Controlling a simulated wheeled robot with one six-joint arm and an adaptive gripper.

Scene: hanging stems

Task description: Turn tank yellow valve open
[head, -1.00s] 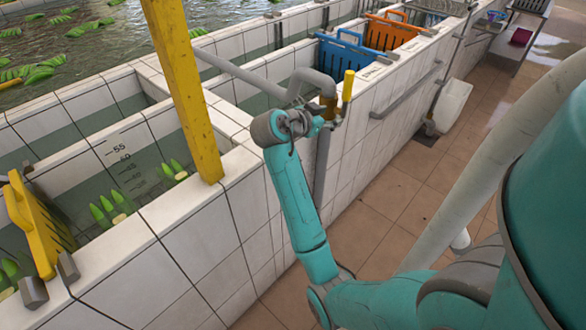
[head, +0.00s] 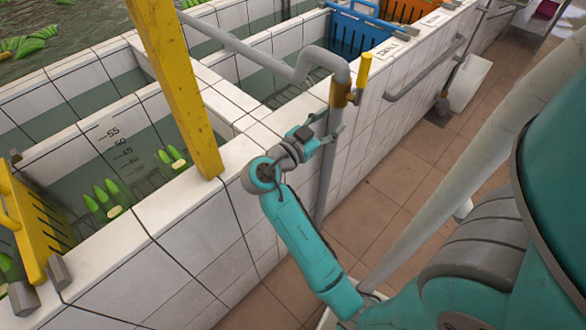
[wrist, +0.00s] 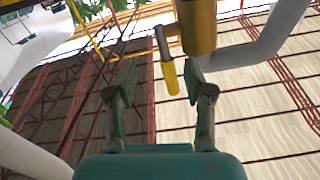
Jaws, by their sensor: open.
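The tank valve has a yellow lever (head: 363,68) standing upright beside its brass-coloured body (head: 341,93), on a grey pipe at the tank wall's outer face. In the wrist view the valve body (wrist: 197,28) is at the top, and the lever (wrist: 171,76) appears between my fingers, closer to the right one. My gripper (head: 334,138) is open and empty, just below the valve body in the head view. It also shows in the wrist view (wrist: 161,84). I cannot tell whether a finger touches the valve or pipe.
The white tiled tank wall (head: 200,258) runs beside my arm. A grey pipe (head: 240,48) crosses the tank to the valve. A yellow post (head: 176,90) stands on the wall. Blue (head: 358,32) and yellow (head: 32,222) crates sit in the tanks. The floor at right is open.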

